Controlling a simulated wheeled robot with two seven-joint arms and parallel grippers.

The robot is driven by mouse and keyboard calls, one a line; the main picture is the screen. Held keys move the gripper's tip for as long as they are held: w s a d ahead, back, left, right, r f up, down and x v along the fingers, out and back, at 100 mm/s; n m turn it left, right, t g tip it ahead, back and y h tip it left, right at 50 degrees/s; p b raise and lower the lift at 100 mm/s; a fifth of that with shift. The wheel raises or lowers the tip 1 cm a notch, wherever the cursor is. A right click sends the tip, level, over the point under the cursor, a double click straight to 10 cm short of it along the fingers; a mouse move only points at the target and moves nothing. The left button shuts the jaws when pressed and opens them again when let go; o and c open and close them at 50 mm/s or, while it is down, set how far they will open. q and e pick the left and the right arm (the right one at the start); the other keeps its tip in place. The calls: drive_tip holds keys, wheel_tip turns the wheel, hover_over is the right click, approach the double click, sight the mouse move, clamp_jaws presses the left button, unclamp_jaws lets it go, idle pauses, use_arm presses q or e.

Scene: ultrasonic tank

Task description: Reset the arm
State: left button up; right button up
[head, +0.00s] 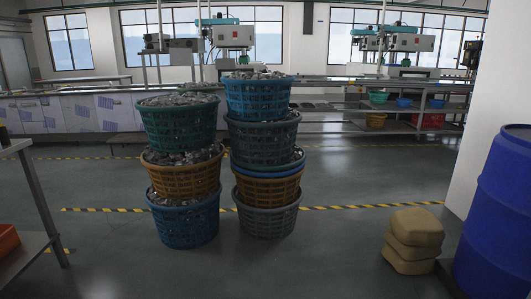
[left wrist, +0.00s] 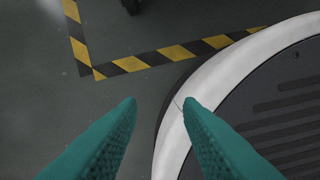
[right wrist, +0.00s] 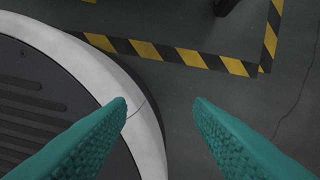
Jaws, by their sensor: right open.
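My left gripper (left wrist: 160,103) shows in the left wrist view as two teal fingers held apart, with nothing between them. It hangs above the grey floor and the white rim of my round base. My right gripper (right wrist: 160,103) shows in the right wrist view, also with its teal fingers apart and empty, above the floor and the base rim. Neither gripper nor arm shows in the head view.
Two stacks of full baskets (head: 183,118) (head: 262,98) stand on the floor ahead. A blue barrel (head: 500,215) and stacked tan blocks (head: 412,240) are at right. A metal table (head: 30,255) with an orange bin (head: 8,240) is at left.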

use_arm(q)
drive_tip(key=s+a+r+p, duration=0.2)
drive_tip(key=s+r+p, duration=0.3)
drive_tip(key=s+p, duration=0.5)
drive_tip(key=shift+s+g, duration=0.3)
drive_tip(key=shift+g, duration=0.1)
use_arm(e)
drive_tip(key=s+d+r, duration=0.2)
drive_tip(key=s+r, duration=0.3)
drive_tip(key=s, duration=0.5)
drive_tip(key=shift+s+r+g, duration=0.15)
drive_tip(key=shift+s+g, duration=0.15)
drive_tip(key=shift+g, duration=0.1)
use_arm(q)
drive_tip(key=shift+r, duration=0.1)
